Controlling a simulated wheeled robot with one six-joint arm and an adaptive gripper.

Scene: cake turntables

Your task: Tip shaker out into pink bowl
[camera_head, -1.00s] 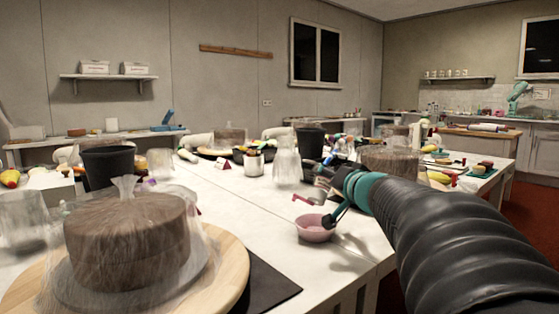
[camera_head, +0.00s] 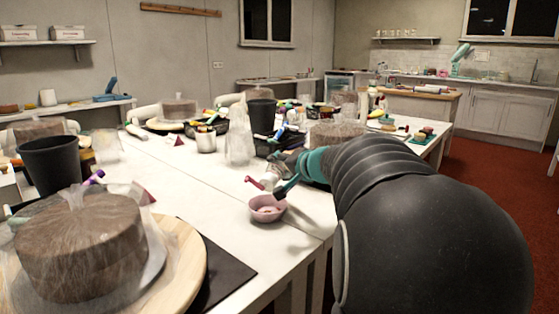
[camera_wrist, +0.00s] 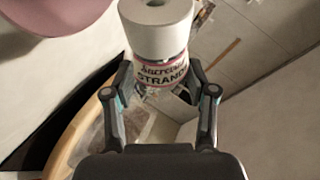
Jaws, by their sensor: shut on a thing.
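The pink bowl (camera_head: 267,214) stands on the white table near its right front edge. My gripper (camera_head: 271,181) is just above the bowl in the head view. In the wrist view my gripper (camera_wrist: 160,100) is shut on the shaker, which has a white cap and a label ending in "STRANDS" (camera_wrist: 160,74). The cap points away from my palm, and part of the pink bowl (camera_wrist: 62,12) shows at the upper left there. The shaker is small and unclear in the head view. Small reddish marks show inside the bowl, too small to identify.
A wrapped brown cake (camera_head: 80,250) sits on a round wooden board (camera_head: 186,262) at the left front, beside a black mat (camera_head: 228,275). A dark bin (camera_head: 52,168), a clear bag-like item (camera_head: 240,145) and clutter stand farther back. The table left of the bowl is mostly clear.

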